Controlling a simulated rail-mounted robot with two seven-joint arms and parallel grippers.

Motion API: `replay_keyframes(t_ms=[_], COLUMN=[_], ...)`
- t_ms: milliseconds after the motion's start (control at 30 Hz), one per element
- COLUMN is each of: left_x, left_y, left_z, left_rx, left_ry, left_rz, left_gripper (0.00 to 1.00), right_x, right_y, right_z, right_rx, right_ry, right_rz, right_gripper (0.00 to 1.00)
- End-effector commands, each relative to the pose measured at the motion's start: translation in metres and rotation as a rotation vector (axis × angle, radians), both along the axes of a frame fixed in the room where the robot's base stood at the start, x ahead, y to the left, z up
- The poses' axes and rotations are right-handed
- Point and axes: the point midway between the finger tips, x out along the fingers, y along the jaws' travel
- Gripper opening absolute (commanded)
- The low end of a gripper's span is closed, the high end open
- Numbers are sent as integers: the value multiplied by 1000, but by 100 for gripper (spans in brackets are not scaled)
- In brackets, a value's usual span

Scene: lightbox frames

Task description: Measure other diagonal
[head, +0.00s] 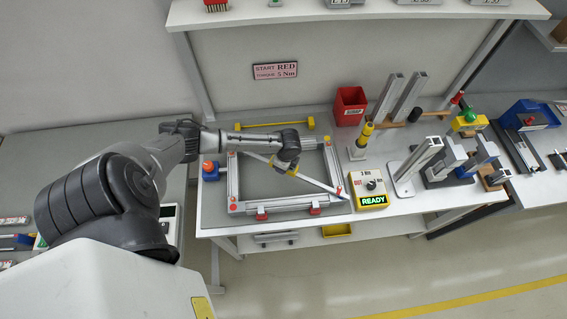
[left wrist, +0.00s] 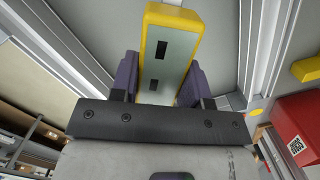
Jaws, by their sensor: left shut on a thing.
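The rectangular aluminium frame (head: 233,182) lies flat on the white workbench in the head view, with orange and red pieces at its corners and lower rail. A slim pale bar (head: 322,182) slants across it from the upper left toward the lower right corner. My left gripper (head: 285,168) is over the frame, on the bar's line. In the left wrist view its purple fingers (left wrist: 160,85) are shut on a yellow-edged tool (left wrist: 172,50) with a grey face and dark slots. The arm hides part of the bar, so I cannot tell whether its ends touch the corners. My right gripper is out of view.
A yellow bar (head: 275,125) lies behind the frame. A control box showing READY (head: 368,188) stands close to its right. A red bin (head: 350,106), a yellow-topped post (head: 361,143) and upright profiles (head: 408,97) stand farther back and right. A shelf (head: 360,11) spans above.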

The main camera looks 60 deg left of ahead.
Motion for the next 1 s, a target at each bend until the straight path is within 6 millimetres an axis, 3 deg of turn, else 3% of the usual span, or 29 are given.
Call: replay_keyframes(t_ms=[467, 500, 800, 1000], left_x=[0, 0, 0, 0], left_y=[0, 0, 0, 0], left_z=[-4, -4, -4, -4], left_rx=[1, 1, 1, 1], left_ry=[-1, -1, -1, 1], left_rz=[0, 0, 0, 0], left_gripper=[4, 43, 72, 72], right_x=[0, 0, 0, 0], right_y=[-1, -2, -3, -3], right_z=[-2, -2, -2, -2], right_rx=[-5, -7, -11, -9], right_ry=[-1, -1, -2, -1], right_rz=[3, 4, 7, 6], right_gripper=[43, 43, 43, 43])
